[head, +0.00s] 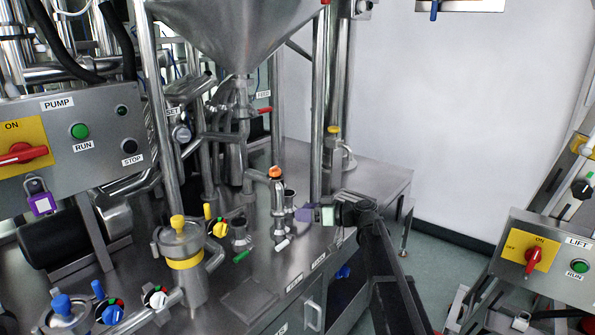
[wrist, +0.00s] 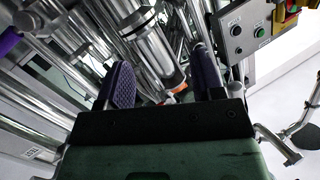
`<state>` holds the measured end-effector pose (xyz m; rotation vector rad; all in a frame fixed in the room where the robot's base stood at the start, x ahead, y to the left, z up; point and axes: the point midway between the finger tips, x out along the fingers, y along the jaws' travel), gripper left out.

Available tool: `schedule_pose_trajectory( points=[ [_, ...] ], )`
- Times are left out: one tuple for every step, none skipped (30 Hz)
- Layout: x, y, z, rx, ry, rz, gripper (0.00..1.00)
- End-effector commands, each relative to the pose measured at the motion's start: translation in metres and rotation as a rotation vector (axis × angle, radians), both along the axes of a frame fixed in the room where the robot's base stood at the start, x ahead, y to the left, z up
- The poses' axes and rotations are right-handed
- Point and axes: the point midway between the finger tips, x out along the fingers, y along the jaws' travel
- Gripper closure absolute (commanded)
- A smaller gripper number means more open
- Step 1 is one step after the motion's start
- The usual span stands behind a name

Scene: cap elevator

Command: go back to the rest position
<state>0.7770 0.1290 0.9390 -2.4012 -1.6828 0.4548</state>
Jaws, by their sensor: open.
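My gripper (head: 312,214) is at the end of my black arm, over the front right part of the steel bench in the head view. In the wrist view my gripper (wrist: 165,84) has its two purple-padded fingers apart, with no object seen held between them. An orange-topped steel fitting (head: 276,190) stands just left of the gripper in the head view. An orange part (wrist: 178,89) also shows beyond the fingers in the wrist view.
The steel bench (head: 375,180) carries a yellow-topped vessel (head: 181,245) and several valves. A large hopper (head: 235,30) hangs above. The pump panel (head: 85,135) is left, the lift panel (head: 555,258) right. Open floor (head: 445,255) lies between bench and lift panel.

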Motion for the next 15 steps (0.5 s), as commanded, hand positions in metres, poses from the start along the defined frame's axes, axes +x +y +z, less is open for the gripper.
schedule_pose_trajectory(
  points=[
    [-0.030, -0.001, -0.020, -0.077, 0.149, -0.001, 0.39],
    [-0.050, -0.004, -0.036, -0.143, 0.267, -0.015, 0.39],
    [-0.078, -0.010, -0.057, -0.235, 0.415, -0.049, 0.39],
    [-0.098, -0.016, -0.071, -0.304, 0.515, -0.085, 0.39],
    [-0.117, -0.023, -0.084, -0.373, 0.606, -0.129, 0.39],
    [-0.142, -0.034, -0.099, -0.460, 0.716, -0.196, 0.39],
    [-0.160, -0.043, -0.109, -0.524, 0.786, -0.250, 0.39],
    [-0.178, -0.053, -0.117, -0.583, 0.850, -0.311, 0.39],
    [-0.201, -0.065, -0.126, -0.660, 0.921, -0.391, 0.39],
    [-0.218, -0.075, -0.132, -0.714, 0.965, -0.454, 0.39],
    [-0.234, -0.085, -0.137, -0.767, 1.002, -0.515, 0.39],
    [-0.256, -0.098, -0.141, -0.834, 1.040, -0.596, 0.39],
    [-0.272, -0.107, -0.144, -0.882, 1.058, -0.653, 0.39],
    [-0.288, -0.116, -0.145, -0.930, 1.068, -0.703, 0.39],
    [-0.310, -0.127, -0.146, -0.998, 1.062, -0.753, 0.39]
  ],
)
